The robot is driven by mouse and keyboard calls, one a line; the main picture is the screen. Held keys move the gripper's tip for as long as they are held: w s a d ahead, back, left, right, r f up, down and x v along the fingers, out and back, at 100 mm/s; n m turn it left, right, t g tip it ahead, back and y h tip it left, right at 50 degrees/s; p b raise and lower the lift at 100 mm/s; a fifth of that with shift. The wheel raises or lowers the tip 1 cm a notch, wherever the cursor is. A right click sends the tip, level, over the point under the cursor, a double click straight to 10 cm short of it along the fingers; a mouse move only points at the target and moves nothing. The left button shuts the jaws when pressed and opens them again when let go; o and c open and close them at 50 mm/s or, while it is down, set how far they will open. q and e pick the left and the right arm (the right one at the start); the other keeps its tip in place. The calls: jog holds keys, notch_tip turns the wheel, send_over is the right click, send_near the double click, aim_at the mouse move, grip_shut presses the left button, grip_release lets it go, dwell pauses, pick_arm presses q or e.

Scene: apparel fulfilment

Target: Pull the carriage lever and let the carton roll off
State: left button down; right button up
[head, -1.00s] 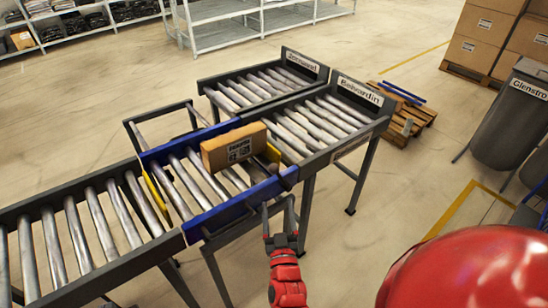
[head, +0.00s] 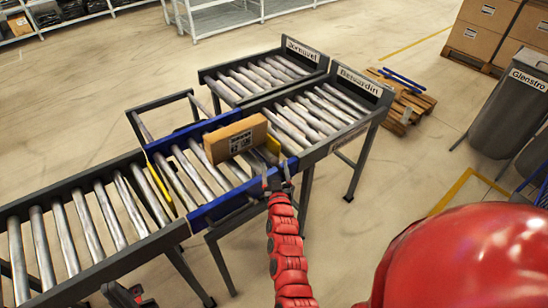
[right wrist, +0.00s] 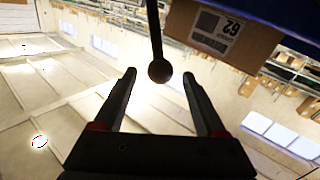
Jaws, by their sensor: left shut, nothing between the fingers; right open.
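A brown carton (head: 235,139) with a printed label sits on the rollers of the blue-framed carriage (head: 222,204). It also shows at the top of the right wrist view (right wrist: 222,38). The carriage lever, a dark rod with a round knob (right wrist: 159,70), hangs just beyond and between my right gripper's fingertips in the right wrist view. My right gripper (head: 279,180) is open at the carriage's front right corner; its fingers are not closed on the knob. The lever is hard to make out in the head view. My left gripper (head: 131,296) is shut and empty at the bottom edge.
The feed conveyor (head: 95,262) joins the carriage from the left. Two roller lanes lie beyond it, one signed Belvardin (head: 359,82), the other sign (head: 303,50) blurred. A grey Glenstro bin (head: 505,105), a pallet (head: 408,105) and stacked cartons (head: 485,30) stand right.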

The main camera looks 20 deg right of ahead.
jog(key=shift+p+x, duration=0.35)
jog(key=shift+x, duration=1.35)
grip_shut()
